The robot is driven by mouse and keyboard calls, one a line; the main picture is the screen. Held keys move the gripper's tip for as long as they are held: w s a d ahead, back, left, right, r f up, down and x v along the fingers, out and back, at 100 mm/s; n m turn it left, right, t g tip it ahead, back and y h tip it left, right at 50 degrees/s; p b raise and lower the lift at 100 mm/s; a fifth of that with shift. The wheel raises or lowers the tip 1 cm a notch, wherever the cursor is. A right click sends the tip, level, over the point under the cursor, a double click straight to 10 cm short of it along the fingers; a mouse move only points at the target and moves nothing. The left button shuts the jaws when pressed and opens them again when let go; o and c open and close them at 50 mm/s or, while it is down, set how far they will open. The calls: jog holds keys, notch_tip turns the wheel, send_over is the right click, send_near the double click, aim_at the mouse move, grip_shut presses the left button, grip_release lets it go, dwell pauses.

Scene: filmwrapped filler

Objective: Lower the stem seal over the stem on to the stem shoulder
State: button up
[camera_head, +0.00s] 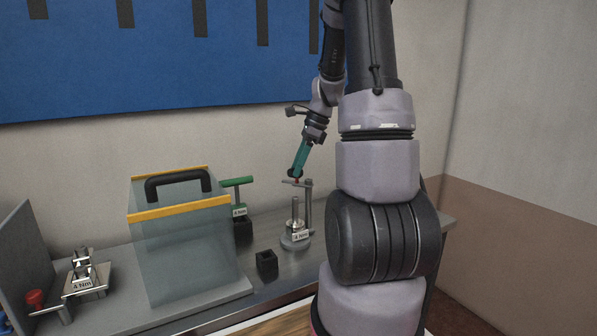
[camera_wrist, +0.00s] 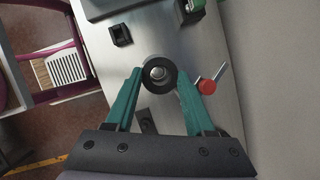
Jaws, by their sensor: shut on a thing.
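My gripper (camera_head: 295,171) points down with its teal fingers above the stem fixture at the back of the bench. In the wrist view my gripper (camera_wrist: 159,75) is shut on the stem seal (camera_wrist: 158,89), a thick dark ring. The seal also shows as a small dark piece at the fingertips in the head view (camera_head: 292,174). The metal stem (camera_head: 295,209) stands upright below, with a gap between its top and the seal. Through the ring's hole the stem top (camera_wrist: 158,73) shows roughly centred. The stem shoulder is hidden by the ring in the wrist view.
A post with a side arm (camera_head: 308,205) stands close right of the stem. A red knob (camera_wrist: 207,86) lies near the right finger.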

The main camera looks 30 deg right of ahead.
send_over(298, 220)
jog(key=shift+w+d+f, duration=0.1)
jog(key=shift+w+f, duration=0.05)
jog(key=shift+f, duration=1.35)
jog(key=shift+w+f, duration=0.1)
jog(key=shift+f, duration=1.35)
jog(key=shift+f, duration=4.6)
jog(key=o, duration=1.4)
jog(key=v, duration=1)
jog(key=shift+d+r, duration=0.15)
jog(key=shift+r, duration=0.2)
